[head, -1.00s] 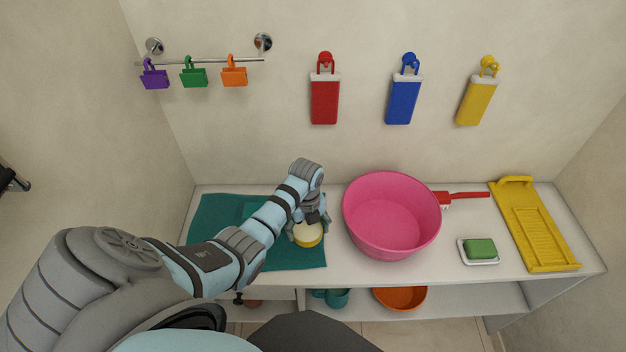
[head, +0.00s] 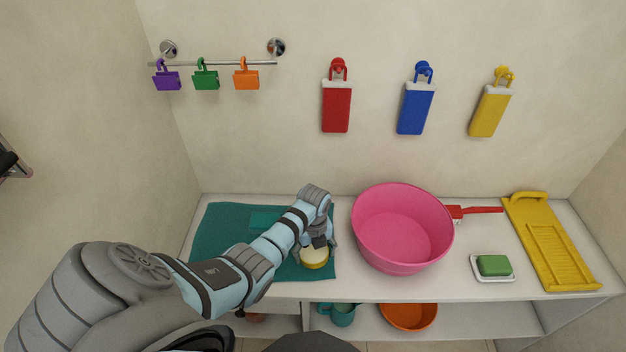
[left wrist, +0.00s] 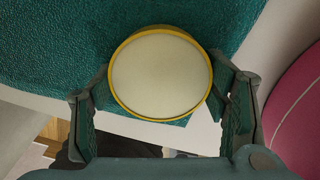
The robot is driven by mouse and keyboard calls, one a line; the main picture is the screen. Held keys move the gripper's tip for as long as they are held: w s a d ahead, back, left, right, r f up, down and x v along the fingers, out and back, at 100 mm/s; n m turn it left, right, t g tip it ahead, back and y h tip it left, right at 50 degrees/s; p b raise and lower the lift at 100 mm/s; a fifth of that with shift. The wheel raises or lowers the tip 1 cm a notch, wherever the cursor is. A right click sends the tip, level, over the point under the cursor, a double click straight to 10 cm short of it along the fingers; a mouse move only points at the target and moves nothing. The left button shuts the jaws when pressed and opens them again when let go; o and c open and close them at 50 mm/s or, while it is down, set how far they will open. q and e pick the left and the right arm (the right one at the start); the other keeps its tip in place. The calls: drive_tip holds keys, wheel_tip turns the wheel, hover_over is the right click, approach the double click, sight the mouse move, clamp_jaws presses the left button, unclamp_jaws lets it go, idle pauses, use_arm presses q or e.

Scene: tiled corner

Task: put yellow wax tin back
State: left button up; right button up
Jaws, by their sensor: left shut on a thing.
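The yellow wax tin (head: 314,258) is round, with a pale top and a yellow rim. It shows in the head view at the right front part of the teal mat (head: 225,225). My left gripper (head: 317,246) is shut on the tin. In the left wrist view the tin (left wrist: 160,75) sits between the two fingers, its pale face towards the camera. I cannot tell if a gap lies between the tin and the mat. My right gripper is not in view.
A pink basin (head: 400,230) stands just right of the tin. A red-handled brush (head: 480,210), a green soap (head: 494,265) on a dish and a yellow washboard (head: 552,245) lie further right. An orange bowl (head: 408,316) and a teal mug (head: 338,314) stand on the lower shelf.

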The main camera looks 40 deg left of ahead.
use_arm(q)
drive_tip(key=o, duration=1.5)
drive_tip(key=shift+d+f, duration=0.1)
drive_tip(key=shift+f, duration=0.05)
drive_tip(key=shift+c, duration=0.2)
drive_tip(key=o, duration=0.3)
drive_tip(key=shift+o, duration=0.8)
drive_tip(key=shift+w+a+f, duration=0.15)
drive_tip(key=shift+w+a, duration=0.05)
drive_tip(key=shift+w, duration=0.05)
drive_tip(key=shift+s+r, duration=0.1)
drive_tip(key=shift+r, duration=0.15)
wheel_tip(320, 180, up, 13)
drive_tip(key=p, duration=0.3)
drive_tip(key=shift+f, duration=0.1)
